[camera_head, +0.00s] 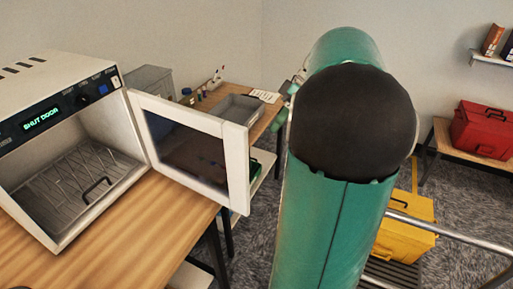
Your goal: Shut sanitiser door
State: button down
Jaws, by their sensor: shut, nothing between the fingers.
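The sanitiser (62,205) is a white box with a dark control panel on a wooden table at the left. Its green display reads "SHUT DOOR". The sanitiser door (238,160), a white frame with a dark window, stands wide open, swung out to the right past the table's edge. The chamber is open to view, with a wire rack (75,180) and a dark handle-like loop inside. My teal arm with its black joint cap rises right of the door, with a gap between them in the picture.
A side table behind the door holds a grey tray (238,108) and small bottles. A yellow case (405,228) sits low at the right, near a metal rail (450,238). A red case (485,130) is on a bench at far right.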

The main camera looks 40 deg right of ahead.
jog(key=a+f, duration=0.5)
jog(key=a, duration=0.2)
jog(key=shift+w+a, duration=0.15)
jog(key=shift+a, duration=0.1)
dwell(0.3)
